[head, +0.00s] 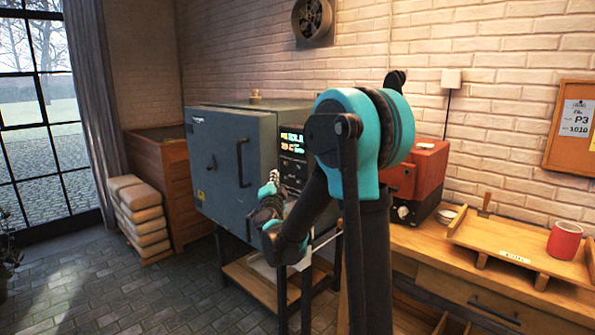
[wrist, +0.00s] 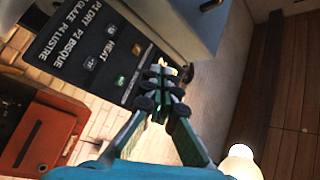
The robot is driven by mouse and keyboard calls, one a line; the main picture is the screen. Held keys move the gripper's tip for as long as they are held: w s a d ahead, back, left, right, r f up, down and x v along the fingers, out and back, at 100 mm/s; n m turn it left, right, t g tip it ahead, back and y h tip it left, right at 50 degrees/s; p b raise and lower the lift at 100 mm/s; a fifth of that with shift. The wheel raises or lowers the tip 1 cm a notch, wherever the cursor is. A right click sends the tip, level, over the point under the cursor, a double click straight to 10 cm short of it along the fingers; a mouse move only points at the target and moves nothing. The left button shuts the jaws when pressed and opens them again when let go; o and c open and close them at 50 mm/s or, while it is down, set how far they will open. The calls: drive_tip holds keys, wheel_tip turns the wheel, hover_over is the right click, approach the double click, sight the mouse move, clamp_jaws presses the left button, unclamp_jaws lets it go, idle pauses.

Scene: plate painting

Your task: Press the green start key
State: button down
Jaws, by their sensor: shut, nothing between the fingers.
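The grey kiln (head: 232,165) stands against the brick wall with its door closed. Its dark control panel (head: 291,160) has a lit display in the head view. In the wrist view the panel (wrist: 75,45) looks turned, with printed programme names, a HEAT label and several small keys. A small greenish key (wrist: 120,81) shows near the panel's lower edge; its label is too small to read. My gripper (head: 273,178) is shut and empty in front of the kiln, near the panel. In the wrist view its fingertips (wrist: 162,76) are beside the panel's keys; I cannot tell whether they touch.
A red box-shaped device (head: 421,176) stands on the wooden bench (head: 420,240) to the right. A wooden board (head: 510,247) and a red cup (head: 564,240) are farther right. Stacked pale bags (head: 140,215) lie left of the kiln. The tiled floor in front is clear.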

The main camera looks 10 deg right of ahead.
drive_tip(key=shift+w+d, duration=0.9)
drive_tip(key=shift+d, duration=0.3)
drive_tip(key=shift+w+d, duration=0.85)
drive_tip(key=shift+d, duration=0.3)
drive_tip(key=shift+w+d, duration=0.9)
drive_tip(key=shift+d, duration=0.3)
drive_tip(key=shift+d, duration=0.1)
drive_tip(key=shift+w+d, duration=0.2)
drive_tip(key=shift+d, duration=0.05)
drive_tip(key=shift+w+d, duration=0.25)
drive_tip(key=shift+d, duration=0.05)
drive_tip(key=shift+s+a, duration=0.5)
drive_tip(key=shift+a, duration=0.15)
drive_tip(key=shift+s+a, duration=0.75)
drive_tip(key=shift+a, duration=0.25)
drive_tip(key=shift+s+a, duration=0.75)
drive_tip(key=shift+a, duration=0.25)
